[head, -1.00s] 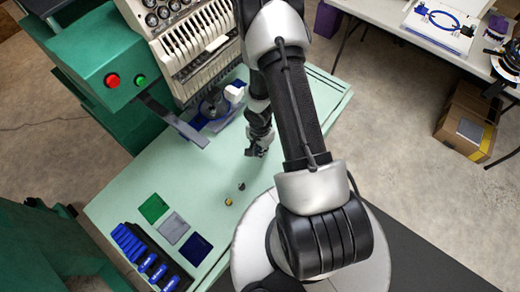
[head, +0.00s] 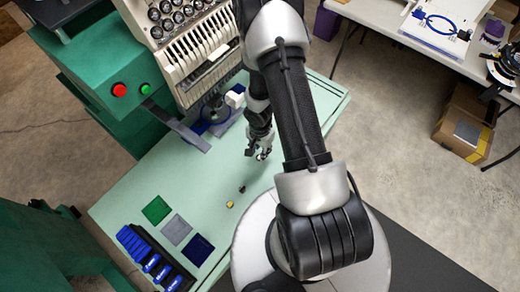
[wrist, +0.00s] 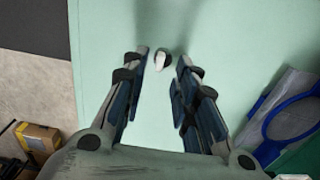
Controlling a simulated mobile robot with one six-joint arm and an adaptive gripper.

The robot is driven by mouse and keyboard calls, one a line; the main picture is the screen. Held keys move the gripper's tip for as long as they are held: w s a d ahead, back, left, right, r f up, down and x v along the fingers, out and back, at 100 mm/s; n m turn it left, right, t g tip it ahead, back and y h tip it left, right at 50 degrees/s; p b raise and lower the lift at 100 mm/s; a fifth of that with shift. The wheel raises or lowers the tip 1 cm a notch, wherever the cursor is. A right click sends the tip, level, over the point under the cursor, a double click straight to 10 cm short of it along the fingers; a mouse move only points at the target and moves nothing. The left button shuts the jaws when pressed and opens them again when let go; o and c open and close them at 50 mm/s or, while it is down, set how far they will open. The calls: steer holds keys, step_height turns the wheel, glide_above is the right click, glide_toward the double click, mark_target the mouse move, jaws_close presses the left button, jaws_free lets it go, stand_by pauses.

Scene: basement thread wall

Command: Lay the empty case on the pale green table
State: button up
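The pale green table (head: 150,185) stands under my arm. My gripper (head: 258,157) hangs low over it, pointing down, right of the middle. In the wrist view my gripper (wrist: 164,65) is open, with a gap on either side of a small silver-white and dark piece (wrist: 161,61). The piece looks like the case and appears to lie on the table between the fingertips; its height is hard to judge. In the head view the fingers largely hide that spot. A small dark piece (head: 242,189) and a small brass-coloured piece (head: 230,204) lie left of and nearer than my gripper.
A blue hoop (head: 215,112) lies by the machine's needle head. Green, grey (head: 177,230) and dark blue squares lie at the near left, beside a rack of blue spools (head: 150,262). The machine (head: 185,50) stands at the back. Table surface around my gripper is mostly clear.

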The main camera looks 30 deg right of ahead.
step_height(320, 180, up, 37)
steer(key=w+a+n+t+h+p, duration=0.1)
steer(key=w+n+t+h+p, duration=0.15)
steer(key=n+p, duration=0.45)
steer(key=s+a+r+n+t+y, duration=0.1)
steer(key=s+a+r+n, duration=0.2)
steer(key=s+a+r, duration=0.2)
steer(key=s+a+r+n+t+y, duration=0.1)
steer(key=s+a+r+n, duration=0.3)
steer(key=s+r, duration=0.6)
steer(key=shift+s+a+r+p, duration=0.35)
steer(key=shift+a+r+p, duration=0.05)
steer(key=shift+r+p, duration=0.1)
steer(key=shift+y, duration=0.25)
